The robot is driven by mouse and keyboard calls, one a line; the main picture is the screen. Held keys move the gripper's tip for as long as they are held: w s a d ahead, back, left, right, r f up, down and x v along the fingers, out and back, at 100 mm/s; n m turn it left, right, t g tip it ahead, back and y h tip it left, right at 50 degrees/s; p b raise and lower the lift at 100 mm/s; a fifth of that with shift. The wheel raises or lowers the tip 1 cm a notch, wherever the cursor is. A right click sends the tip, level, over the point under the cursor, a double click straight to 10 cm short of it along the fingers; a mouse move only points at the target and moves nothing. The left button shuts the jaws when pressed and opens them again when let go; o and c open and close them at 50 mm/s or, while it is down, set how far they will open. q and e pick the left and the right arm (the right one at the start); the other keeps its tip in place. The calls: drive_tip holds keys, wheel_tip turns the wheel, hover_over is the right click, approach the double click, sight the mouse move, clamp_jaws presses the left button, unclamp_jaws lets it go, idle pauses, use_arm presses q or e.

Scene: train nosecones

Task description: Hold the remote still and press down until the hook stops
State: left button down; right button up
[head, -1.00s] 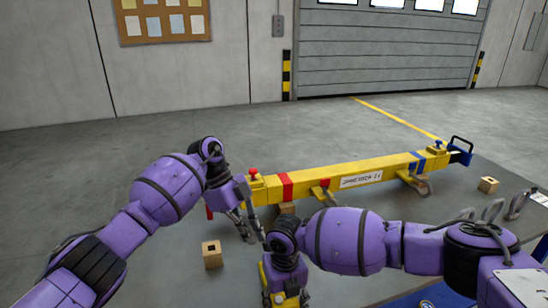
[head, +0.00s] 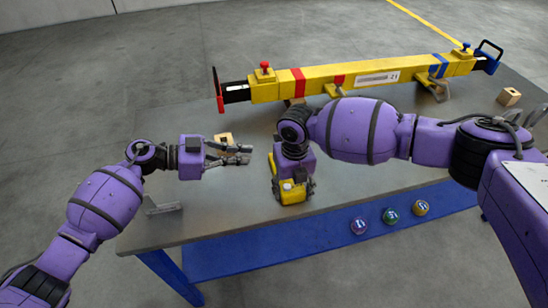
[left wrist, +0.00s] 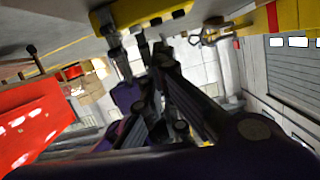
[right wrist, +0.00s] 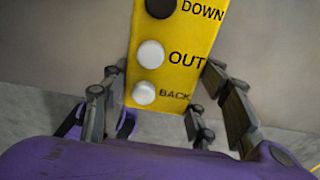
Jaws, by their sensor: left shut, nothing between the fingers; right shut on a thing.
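The remote (head: 291,190) is a yellow box held at the table's front part. In the right wrist view the remote (right wrist: 172,75) shows a black DOWN button (right wrist: 161,8) and white OUT (right wrist: 151,54) and BACK (right wrist: 145,93) buttons. My right gripper (right wrist: 158,92) is shut on it, one finger at each side. My left gripper (head: 247,154) is shut and empty, left of and apart from the remote. In the left wrist view a yellow piece (left wrist: 140,16), probably the remote, lies beyond the fingertips (left wrist: 132,48). I cannot make out a hook.
A long yellow beam (head: 320,82) with red and blue bands lies on supports across the table (head: 215,210). Wooden blocks stand behind my left gripper (head: 223,138) and at right (head: 509,97). Several small balls (head: 390,216) lie on the blue lower shelf (head: 290,252).

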use_arm(q)
drive_tip(key=shift+s+a+f+n+t, duration=0.1)
drive_tip(key=shift+s+a+n+t, duration=0.2)
drive_tip(key=shift+n, duration=0.2)
drive_tip(key=shift+d, duration=0.1)
drive_tip(key=x, duration=1)
